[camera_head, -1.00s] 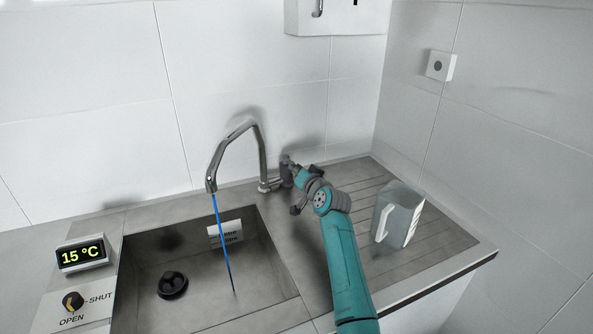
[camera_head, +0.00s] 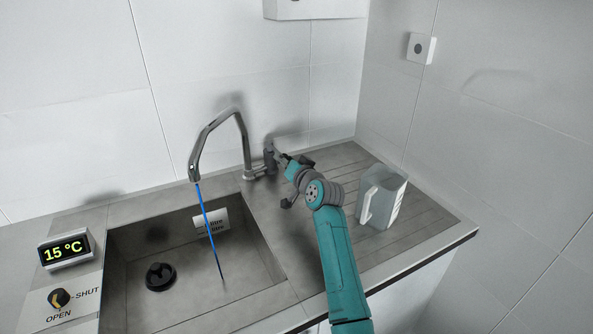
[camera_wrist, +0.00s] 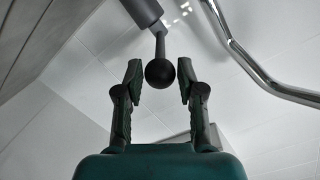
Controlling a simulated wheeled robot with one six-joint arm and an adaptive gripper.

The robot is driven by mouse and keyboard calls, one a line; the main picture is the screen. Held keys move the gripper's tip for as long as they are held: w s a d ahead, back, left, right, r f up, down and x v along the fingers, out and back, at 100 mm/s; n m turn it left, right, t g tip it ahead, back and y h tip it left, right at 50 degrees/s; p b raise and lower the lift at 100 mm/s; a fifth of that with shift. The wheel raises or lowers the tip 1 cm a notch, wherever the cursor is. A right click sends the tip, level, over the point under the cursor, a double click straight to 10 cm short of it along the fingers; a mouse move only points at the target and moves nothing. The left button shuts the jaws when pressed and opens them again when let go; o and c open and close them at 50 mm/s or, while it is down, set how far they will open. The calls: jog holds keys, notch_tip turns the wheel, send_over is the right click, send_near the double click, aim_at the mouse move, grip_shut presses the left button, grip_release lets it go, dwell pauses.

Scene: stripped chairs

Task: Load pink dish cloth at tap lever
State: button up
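The tap (camera_head: 243,140) is a chrome arched spout at the back of the sink, with a thin blue stream running from it. Its lever, a dark rod with a black ball (camera_wrist: 159,73) on its end, shows in the wrist view. My gripper (camera_wrist: 160,75) is open, with one finger on each side of the ball and a narrow gap visible on both sides. In the head view my gripper (camera_head: 279,158) is just right of the tap, close to its dark lever body. I see no pink dish cloth in either view.
A grey translucent jug (camera_head: 384,197) stands on the ribbed drainer right of my arm. The sink basin (camera_head: 190,270) holds a black plug (camera_head: 160,277) and a white label (camera_head: 211,221). A display (camera_head: 66,250) reads 15 °C above an OPEN/SHUT knob (camera_head: 59,298). Tiled walls close the back and right.

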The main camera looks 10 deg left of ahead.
jog(key=f+v, duration=0.1)
jog(key=v, duration=0.7)
jog(key=shift+r, duration=0.45)
jog(key=shift+s+d, duration=0.2)
